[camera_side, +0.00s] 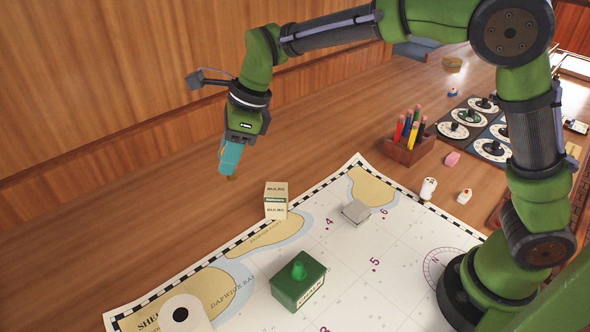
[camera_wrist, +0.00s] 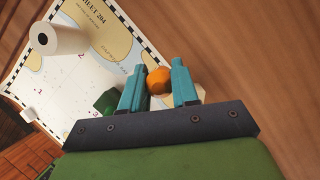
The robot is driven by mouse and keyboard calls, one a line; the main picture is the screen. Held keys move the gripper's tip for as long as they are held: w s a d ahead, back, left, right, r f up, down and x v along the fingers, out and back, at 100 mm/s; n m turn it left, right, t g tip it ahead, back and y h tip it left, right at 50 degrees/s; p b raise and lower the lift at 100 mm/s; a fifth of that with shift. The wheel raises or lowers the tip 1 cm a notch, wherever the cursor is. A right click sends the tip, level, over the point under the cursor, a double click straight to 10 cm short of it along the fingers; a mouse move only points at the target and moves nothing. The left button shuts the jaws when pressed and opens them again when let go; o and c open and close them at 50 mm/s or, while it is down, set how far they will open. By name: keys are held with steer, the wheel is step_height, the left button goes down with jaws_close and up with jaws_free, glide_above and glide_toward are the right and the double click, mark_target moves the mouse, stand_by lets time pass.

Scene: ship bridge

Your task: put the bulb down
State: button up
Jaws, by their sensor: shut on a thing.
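My gripper (camera_side: 229,168) is shut on an orange rounded bulb (camera_wrist: 159,80). In the wrist view the bulb sits between the two teal fingers, near their tips. In the side view only a small brownish bit of it (camera_side: 232,178) shows below the fingertips. The gripper points down, apart from the wooden surface, to the left of and behind a cream carton marked BULBS (camera_side: 276,207). The carton stands on the chart's edge (camera_side: 350,285). I cannot tell the bulb's exact height.
A green box with a knob (camera_side: 299,283), a grey block (camera_side: 355,212) and a white roll (camera_side: 186,314) are on the chart. Bare wood (camera_side: 175,205) lies left of the carton.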

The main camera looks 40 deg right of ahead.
steer(key=a+f+n, duration=0.1)
steer(key=a+n, duration=0.1)
steer(key=a, duration=0.7)
steer(key=shift+g, duration=0.3)
steer(key=shift+s+d+f, duration=0.1)
steer(key=shift+d+f, duration=0.05)
steer(key=shift+f, duration=2.35)
steer(key=shift+s+d+f, duration=0.1)
steer(key=shift+f, duration=2.45)
steer(key=shift+s+d+f, duration=0.1)
steer(key=shift+d+f, duration=0.05)
steer(key=shift+f, duration=2.35)
steer(key=shift+f, duration=0.15)
steer(key=o, duration=1)
